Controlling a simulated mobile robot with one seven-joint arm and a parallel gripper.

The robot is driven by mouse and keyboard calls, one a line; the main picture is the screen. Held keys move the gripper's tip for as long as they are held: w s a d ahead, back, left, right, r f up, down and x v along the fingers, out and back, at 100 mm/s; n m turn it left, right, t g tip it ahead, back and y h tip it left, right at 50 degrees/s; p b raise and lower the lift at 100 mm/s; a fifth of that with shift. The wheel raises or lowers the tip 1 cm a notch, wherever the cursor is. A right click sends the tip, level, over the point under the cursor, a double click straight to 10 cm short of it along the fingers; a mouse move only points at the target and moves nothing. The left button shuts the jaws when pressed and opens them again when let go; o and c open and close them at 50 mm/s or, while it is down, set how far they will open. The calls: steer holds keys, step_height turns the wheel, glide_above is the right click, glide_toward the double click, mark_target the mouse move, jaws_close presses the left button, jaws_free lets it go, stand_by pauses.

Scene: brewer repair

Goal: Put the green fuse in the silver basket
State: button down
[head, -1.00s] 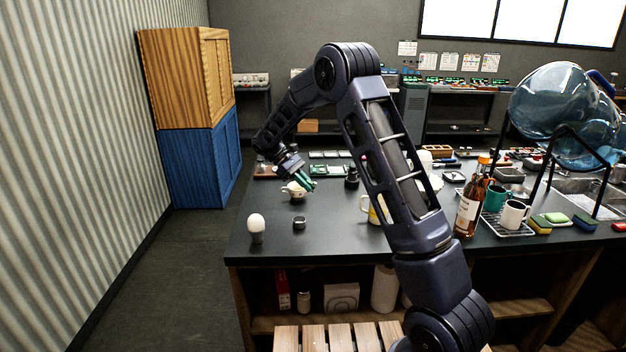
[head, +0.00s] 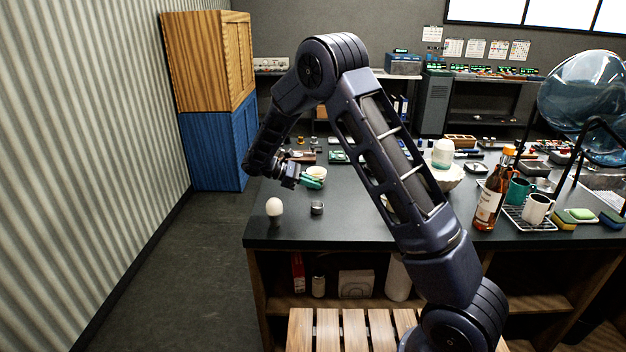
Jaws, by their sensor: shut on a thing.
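My gripper (head: 313,179) hangs at the left part of the dark counter (head: 370,222), just in front of a small cream cup. Green shows at its fingertips. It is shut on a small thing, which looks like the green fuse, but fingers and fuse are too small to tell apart. I cannot surely pick out the silver basket; a low wire rack (head: 529,219) with mugs stands at the counter's right, far from my gripper. My arm hides part of the counter's middle.
A white egg-shaped thing on a dark stand (head: 274,208) and a small dark round container (head: 317,208) stand near the front left edge. The cream cup (head: 317,172) is behind my gripper. A bottle (head: 490,195) and sponges (head: 579,214) are at the right. Floor left of the counter is clear.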

steer(key=shift+f, duration=3.25)
steer(key=c, duration=1.4)
jaws_free()
steer(key=shift+o, duration=0.2)
steer(key=shift+r, duration=3.5)
